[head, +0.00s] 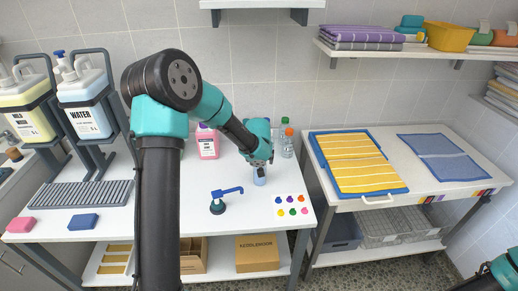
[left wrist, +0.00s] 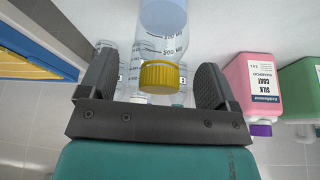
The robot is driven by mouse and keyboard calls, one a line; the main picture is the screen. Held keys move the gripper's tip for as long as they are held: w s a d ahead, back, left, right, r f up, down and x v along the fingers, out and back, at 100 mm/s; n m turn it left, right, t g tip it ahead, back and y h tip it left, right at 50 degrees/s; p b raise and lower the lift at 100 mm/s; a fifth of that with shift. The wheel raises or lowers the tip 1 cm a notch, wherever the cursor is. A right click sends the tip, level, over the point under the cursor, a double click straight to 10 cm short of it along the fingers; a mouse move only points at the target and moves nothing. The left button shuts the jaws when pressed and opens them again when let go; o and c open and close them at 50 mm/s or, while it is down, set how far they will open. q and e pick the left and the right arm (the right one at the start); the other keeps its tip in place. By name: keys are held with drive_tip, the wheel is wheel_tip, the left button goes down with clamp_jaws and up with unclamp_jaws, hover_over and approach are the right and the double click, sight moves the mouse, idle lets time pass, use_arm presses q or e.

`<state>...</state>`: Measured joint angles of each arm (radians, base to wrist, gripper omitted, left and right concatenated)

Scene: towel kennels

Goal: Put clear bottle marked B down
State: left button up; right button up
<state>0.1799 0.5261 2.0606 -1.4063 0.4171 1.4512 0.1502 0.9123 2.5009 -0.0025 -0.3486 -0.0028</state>
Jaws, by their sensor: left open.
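A clear bottle with a yellow cap and pale blue liquid (left wrist: 163,18) is between the two fingers of my left gripper (left wrist: 155,85) in the left wrist view. The fingers are spread, with a gap on each side of the cap. In the head view the lower part of the bottle (head: 259,178) shows under my left gripper (head: 260,163), at the white bench top. Its letter mark cannot be read. At the lower right edge of the head view only a teal part of my right arm shows; its fingers are out of frame.
Clear bottles with green and orange caps (head: 287,146) stand close behind on the right. A pink bottle (head: 208,143) stands to the left. A yellow striped towel (head: 355,162) lies on the right table.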

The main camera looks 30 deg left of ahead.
use_arm(q)
drive_tip(key=v, duration=0.9)
drive_tip(key=shift+s+r, duration=0.15)
drive_tip(key=shift+r, duration=0.2)
